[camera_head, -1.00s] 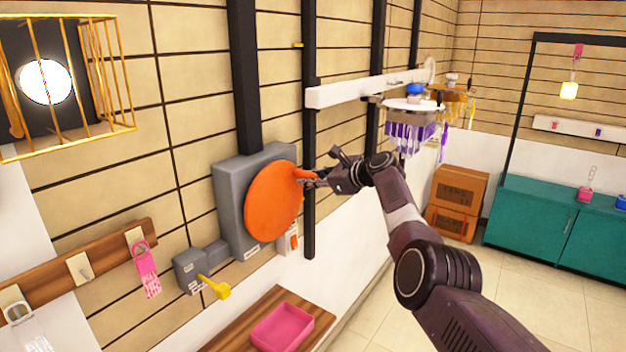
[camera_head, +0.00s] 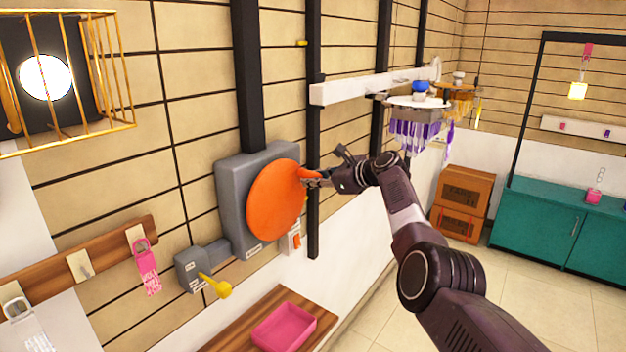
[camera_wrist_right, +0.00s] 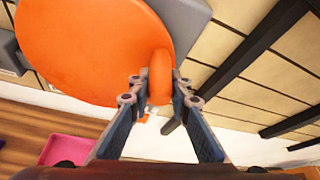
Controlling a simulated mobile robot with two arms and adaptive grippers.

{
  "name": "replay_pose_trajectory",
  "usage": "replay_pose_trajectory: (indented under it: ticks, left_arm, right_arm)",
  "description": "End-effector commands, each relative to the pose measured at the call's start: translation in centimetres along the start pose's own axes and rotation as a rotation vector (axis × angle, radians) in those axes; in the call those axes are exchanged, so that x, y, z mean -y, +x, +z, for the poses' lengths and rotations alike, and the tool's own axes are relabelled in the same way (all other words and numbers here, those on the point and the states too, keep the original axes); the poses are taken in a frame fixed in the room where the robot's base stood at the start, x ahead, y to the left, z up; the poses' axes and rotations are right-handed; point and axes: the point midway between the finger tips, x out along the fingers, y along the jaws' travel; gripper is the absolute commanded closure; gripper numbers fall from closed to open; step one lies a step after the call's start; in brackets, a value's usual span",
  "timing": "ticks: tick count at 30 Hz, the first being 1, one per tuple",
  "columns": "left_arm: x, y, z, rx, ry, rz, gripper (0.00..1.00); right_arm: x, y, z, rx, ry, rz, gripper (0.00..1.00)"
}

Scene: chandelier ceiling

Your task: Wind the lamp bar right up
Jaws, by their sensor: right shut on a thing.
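The white lamp bar (camera_head: 362,88) lies across the dark upright rails on the wall, with a white lamp disc (camera_head: 418,102) with purple hangings at its far side. A round orange crank wheel (camera_head: 275,203) is mounted on a grey box (camera_head: 230,192). My right gripper (camera_head: 309,179) is shut on the wheel's orange handle at its upper right edge. In the right wrist view the handle (camera_wrist_right: 160,70) stands between my gripper's fingertips (camera_wrist_right: 157,92). My left gripper is not in view.
A yellow lever (camera_head: 215,287) juts from a small grey box below left of the wheel. A pink tray (camera_head: 284,327) sits on a wooden shelf below. A gold cage (camera_head: 105,75) hangs upper left. The floor at right is clear before the green cabinets (camera_head: 545,220).

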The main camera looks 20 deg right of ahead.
Motion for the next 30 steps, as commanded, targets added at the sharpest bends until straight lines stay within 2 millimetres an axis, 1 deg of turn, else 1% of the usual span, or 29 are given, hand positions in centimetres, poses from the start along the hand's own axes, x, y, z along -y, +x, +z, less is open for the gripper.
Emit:
replay_pose_trajectory:
  ticks: [1,19,20,24,30]
  left_arm:
    - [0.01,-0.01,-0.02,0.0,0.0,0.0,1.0]
    - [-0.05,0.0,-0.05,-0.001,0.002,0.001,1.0]
    - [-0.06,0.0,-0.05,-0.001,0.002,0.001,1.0]
    - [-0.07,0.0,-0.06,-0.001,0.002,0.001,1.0]
    - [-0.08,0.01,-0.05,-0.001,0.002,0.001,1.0]
  right_arm:
    - [0.33,-0.16,0.11,0.002,-0.001,-0.007,1.0]
    - [0.23,-0.11,-0.03,-0.001,-0.002,-0.005,1.0]
    - [0.23,-0.11,-0.03,-0.001,-0.002,-0.005,0.79]
    - [0.16,-0.08,-0.05,-0.001,-0.002,-0.003,0.65]
    - [0.04,-0.02,-0.07,-0.001,-0.001,-0.001,0.65]
